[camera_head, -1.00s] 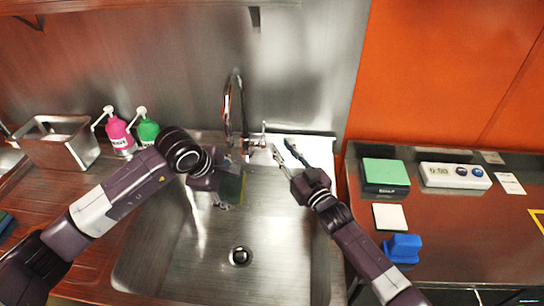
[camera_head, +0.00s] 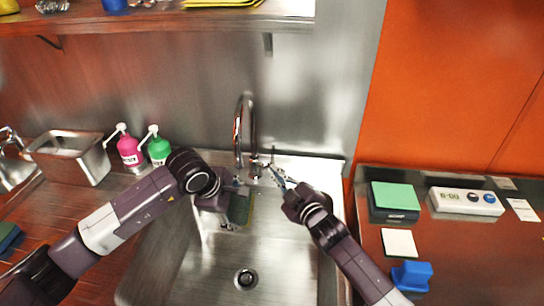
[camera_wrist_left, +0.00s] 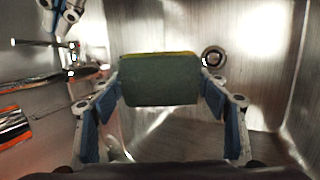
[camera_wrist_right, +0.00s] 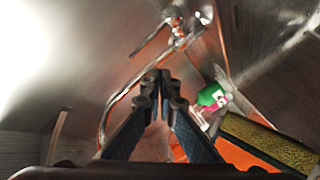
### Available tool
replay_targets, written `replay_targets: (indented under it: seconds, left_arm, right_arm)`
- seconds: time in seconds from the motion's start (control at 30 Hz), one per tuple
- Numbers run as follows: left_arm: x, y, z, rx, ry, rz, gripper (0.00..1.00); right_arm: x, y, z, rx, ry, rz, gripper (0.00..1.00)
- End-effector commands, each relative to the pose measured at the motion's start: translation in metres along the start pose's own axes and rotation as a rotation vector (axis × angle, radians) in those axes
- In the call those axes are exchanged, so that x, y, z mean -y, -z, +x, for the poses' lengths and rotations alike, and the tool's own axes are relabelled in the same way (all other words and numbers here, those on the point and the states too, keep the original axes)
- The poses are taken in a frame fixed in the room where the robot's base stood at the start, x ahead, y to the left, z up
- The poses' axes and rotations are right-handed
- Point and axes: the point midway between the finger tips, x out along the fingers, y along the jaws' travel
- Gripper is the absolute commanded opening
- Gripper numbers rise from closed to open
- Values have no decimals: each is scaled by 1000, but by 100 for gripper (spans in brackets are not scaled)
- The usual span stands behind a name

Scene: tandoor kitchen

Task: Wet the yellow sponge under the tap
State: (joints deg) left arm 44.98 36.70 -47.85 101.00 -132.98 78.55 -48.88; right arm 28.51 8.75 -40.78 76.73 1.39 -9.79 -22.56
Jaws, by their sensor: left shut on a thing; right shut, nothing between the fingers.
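The yellow sponge (camera_head: 240,207) with a dark green scouring side is held over the sink, below and near the tap (camera_head: 239,130). My left gripper (camera_head: 232,205) is shut on it; the left wrist view shows the green face (camera_wrist_left: 160,82) between the fingers, with a thin yellow edge on top. The right wrist view shows its yellow side (camera_wrist_right: 268,140). My right gripper (camera_head: 274,172) is shut and empty, beside the tap's lever (camera_head: 256,166); its fingertips (camera_wrist_right: 163,82) meet in its own wrist view. Whether it touches the lever, I cannot tell. I see no clear water stream.
The sink basin (camera_head: 205,270) is empty around its drain (camera_head: 246,279). Pink (camera_head: 129,150) and green (camera_head: 158,150) pump bottles and a metal container (camera_head: 72,158) stand left.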

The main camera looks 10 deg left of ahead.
Motion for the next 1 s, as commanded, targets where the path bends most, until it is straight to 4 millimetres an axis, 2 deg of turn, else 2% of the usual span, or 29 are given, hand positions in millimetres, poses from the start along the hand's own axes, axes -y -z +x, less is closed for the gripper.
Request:
replay_targets:
  seconds: [0.1,0.47,0.8,1.0]
  left_arm:
    - [0,0,0,0,0,0,48]
    - [0,0,0,0,0,0,49]
    - [0,0,0,0,0,0,49]
    - [0,0,0,0,0,0,48]
  right_arm:
    - [4,11,2,41,34,-251,0]
    - [10,29,-7,160,171,-1010,0]
    - [0,43,-30,249,352,-1693,0]
    - [-10,48,-47,283,469,-2003,0]
